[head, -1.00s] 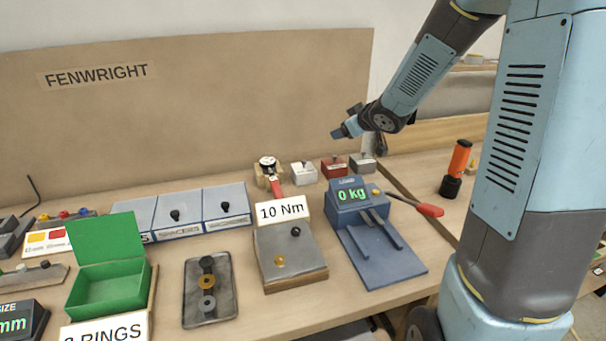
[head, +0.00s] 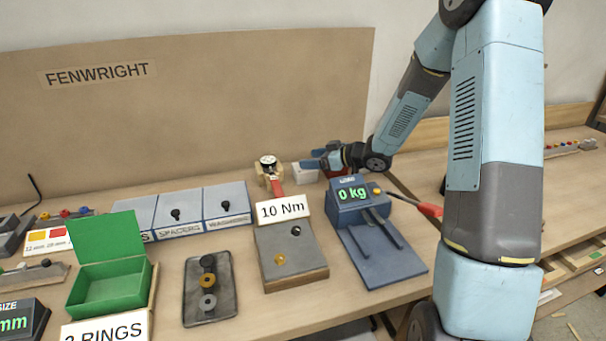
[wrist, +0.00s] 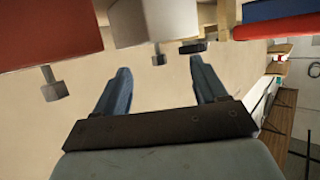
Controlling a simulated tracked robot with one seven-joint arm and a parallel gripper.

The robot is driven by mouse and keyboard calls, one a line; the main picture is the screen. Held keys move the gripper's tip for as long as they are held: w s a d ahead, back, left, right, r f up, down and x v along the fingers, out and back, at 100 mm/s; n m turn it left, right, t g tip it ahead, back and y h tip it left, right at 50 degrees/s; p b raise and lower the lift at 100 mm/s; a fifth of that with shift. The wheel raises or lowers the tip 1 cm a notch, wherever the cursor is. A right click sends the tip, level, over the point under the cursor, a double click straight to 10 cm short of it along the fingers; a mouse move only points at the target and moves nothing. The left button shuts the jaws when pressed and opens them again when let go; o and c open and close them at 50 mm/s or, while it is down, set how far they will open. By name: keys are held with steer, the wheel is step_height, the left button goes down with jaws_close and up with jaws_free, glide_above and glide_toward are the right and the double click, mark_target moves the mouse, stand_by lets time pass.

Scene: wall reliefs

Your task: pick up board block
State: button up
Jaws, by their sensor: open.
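A row of small blocks with metal knobs stands at the back of the bench. I cannot tell which one is the board block. The white block (head: 304,173) is partly behind my gripper (head: 313,158) in the head view; the red and grey blocks are mostly hidden there. In the wrist view, the white block (wrist: 155,20) and its knob lie ahead, between the lines of my fingers. The red block (wrist: 50,32) with its knob is at upper left. My gripper (wrist: 160,80) is open and empty, its fingertips apart from the knobs.
A dial gauge with a red handle (head: 277,187) stands left of the white block. The blue scale (head: 350,215) reading 0 kg, the 10 Nm block (head: 290,262) and a red-handled tool (head: 430,209) lie in front. The tall back board (head: 200,120) stands behind.

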steer(key=shift+f+x, duration=0.15)
steer(key=shift+x, duration=1.25)
steer(key=shift+f+x, duration=0.1)
steer(key=shift+x, duration=1.25)
steer(key=shift+s+d, duration=0.1)
